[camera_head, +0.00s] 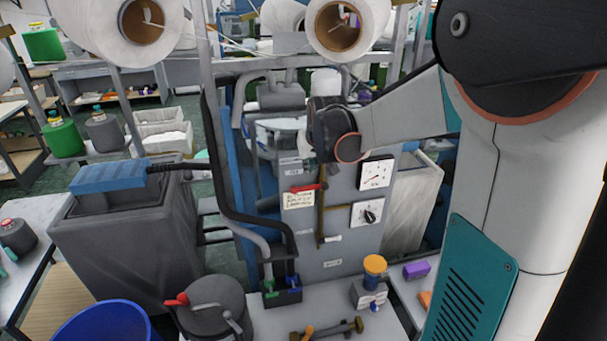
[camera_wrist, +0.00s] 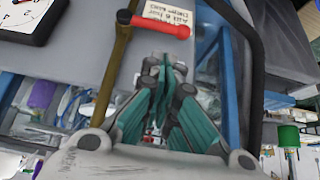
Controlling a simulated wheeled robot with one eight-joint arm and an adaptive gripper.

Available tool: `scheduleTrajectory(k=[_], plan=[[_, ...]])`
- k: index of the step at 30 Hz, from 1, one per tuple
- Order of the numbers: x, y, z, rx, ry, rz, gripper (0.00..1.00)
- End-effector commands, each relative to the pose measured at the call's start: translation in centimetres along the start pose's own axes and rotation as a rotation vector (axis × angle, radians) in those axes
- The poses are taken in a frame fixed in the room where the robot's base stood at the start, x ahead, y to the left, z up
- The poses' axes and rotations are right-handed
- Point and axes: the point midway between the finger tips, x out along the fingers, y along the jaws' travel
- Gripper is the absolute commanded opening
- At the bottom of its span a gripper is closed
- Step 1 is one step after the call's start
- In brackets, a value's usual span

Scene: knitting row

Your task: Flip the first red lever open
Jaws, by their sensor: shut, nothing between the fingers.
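A red lever (camera_head: 305,187) sits on a brass pipe (camera_head: 320,205) that runs down the front of the grey machine panel. In the head view my wrist is above the lever, and the fingers are not clear there.
A label (camera_head: 298,201) sits behind the lever. Two dials, an upper one (camera_head: 375,174) and a lower one (camera_head: 367,213), are right of the pipe. Black hoses (camera_head: 222,190) curve down at left. A grey pot (camera_head: 212,305) with a red-tipped handle stands in front.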

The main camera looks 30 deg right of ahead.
Motion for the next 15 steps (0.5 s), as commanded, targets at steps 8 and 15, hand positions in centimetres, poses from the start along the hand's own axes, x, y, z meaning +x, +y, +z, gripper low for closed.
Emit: scheduleTrajectory(k=[8,15], plan=[[2.4,0.0,-0.1,0.0,0.0,0.0,0.0],[6.0,0.0,-0.1,0.0,0.0,0.0,0.0]])
